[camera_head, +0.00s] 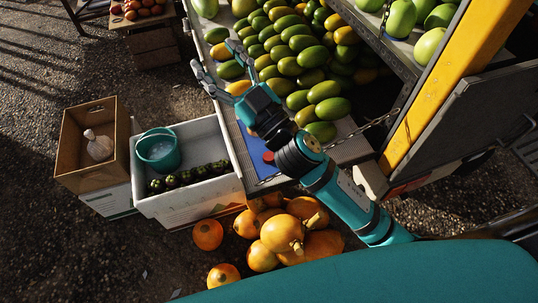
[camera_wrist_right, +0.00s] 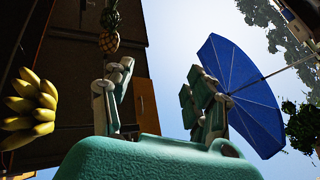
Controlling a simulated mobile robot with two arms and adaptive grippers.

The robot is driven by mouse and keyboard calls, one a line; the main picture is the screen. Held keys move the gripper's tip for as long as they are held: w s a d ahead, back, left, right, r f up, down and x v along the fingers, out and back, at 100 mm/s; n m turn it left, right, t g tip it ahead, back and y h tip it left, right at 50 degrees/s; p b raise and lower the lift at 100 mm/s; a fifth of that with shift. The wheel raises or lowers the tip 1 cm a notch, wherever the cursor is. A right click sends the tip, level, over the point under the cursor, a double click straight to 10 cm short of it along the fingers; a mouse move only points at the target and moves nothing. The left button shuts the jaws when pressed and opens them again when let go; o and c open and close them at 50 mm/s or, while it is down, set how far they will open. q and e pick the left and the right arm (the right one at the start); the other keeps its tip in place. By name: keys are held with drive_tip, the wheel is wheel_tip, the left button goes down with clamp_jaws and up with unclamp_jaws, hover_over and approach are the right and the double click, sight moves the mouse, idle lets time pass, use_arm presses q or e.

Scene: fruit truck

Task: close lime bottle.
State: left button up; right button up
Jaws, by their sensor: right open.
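A pale bottle (camera_head: 98,147) with a narrow neck stands in the open cardboard box (camera_head: 68,160) at the left. I cannot tell whether it is the lime bottle or whether its mouth is covered. My right gripper (camera_head: 216,60) is over the left edge of the fruit display, up and to the right of the box and well apart from the bottle. Its fingers are spread. In the right wrist view the fingers (camera_wrist_right: 157,90) also stand apart with nothing between them. My left gripper is not in view.
A white crate (camera_head: 225,134) with a teal bucket (camera_head: 158,150) and dark green fruit stands beside the box. Orange gourds (camera_head: 282,233) lie below it. Mangoes (camera_head: 290,45) fill the display. A chain and yellow post (camera_head: 450,80) are at the right.

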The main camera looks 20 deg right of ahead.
drive_tip(key=s+a+r+n+g+y, duration=0.2)
drive_tip(key=s+a+n+g+y, duration=0.4)
drive_tip(key=a+n+g+y, duration=0.6)
wheel_tip(320, 180, down, 9)
drive_tip(key=s+a+n+g+h, duration=0.2)
drive_tip(key=s+n+g+h, duration=0.1)
drive_tip(key=n+g+h, duration=0.5)
drive_tip(key=w+d+f+m+h, duration=0.1)
drive_tip(key=w+d+f+h, duration=0.2)
drive_tip(key=d+f+h, duration=0.3)
drive_tip(key=w+d+f+m+h, duration=0.1)
drive_tip(key=w+d+f+h, duration=0.25)
drive_tip(key=d, duration=0.45)
drive_tip(key=w+d+m+h, duration=0.2)
drive_tip(key=d+h, duration=0.3)
drive_tip(key=d, duration=0.5)
drive_tip(key=shift+w, duration=0.3)
drive_tip(key=shift+f, duration=0.1)
